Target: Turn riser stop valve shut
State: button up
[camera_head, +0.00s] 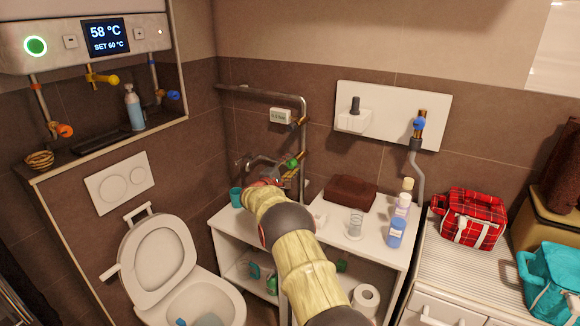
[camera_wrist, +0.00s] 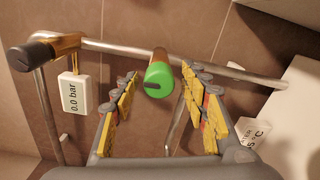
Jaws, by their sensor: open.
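A valve with a round green handle (camera_head: 292,163) sits on the brass and grey pipework at the back wall, above the white shelf unit. In the wrist view the green handle (camera_wrist: 159,79) has a dark slot and lies between my fingers, near the tips; contact cannot be told. My gripper (camera_head: 268,182) is largely hidden behind my arm in the head view; in the wrist view the gripper (camera_wrist: 161,90) is open, its yellow-padded fingers either side of the handle. A brass fitting with a black handle (camera_wrist: 40,50) is at upper left. No label tells which is the riser stop.
A white gauge (camera_wrist: 76,94) reading 0.0 bar hangs beside the grey pipe (camera_head: 270,95). A teal cup (camera_head: 236,197), a brown folded towel (camera_head: 350,191) and bottles (camera_head: 397,230) stand on the shelf unit. The toilet (camera_head: 160,255) is at left, and a blue-handled valve (camera_head: 419,124) at right.

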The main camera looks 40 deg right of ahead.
jog(key=shift+a, duration=0.1)
jog(key=v, duration=1.1)
jog(key=shift+s+a, duration=0.15)
jog(key=shift+a, duration=0.25)
jog(key=s+a+r+m+g+y+p, duration=0.1)
jog(key=s+a+r+m+y, duration=0.2)
jog(key=s, duration=0.4)
jog(key=s+a+r+g+y+p, duration=0.1)
jog(key=s+a+r+g, duration=0.15)
jog(key=s+r, duration=0.35)
jog(key=s+a+r+m+g+y+p, duration=0.15)
jog(key=s+a+r, duration=0.25)
jog(key=s, duration=0.4)
jog(key=s+a+m+t+y+p, duration=0.3)
jog(key=s+a+y, duration=0.8)
jog(key=s+a, duration=1.5)
jog(key=shift+s+a+f+t+p, duration=0.3)
jog(key=shift+s+a, duration=0.1)
jog(key=shift+a, duration=0.25)
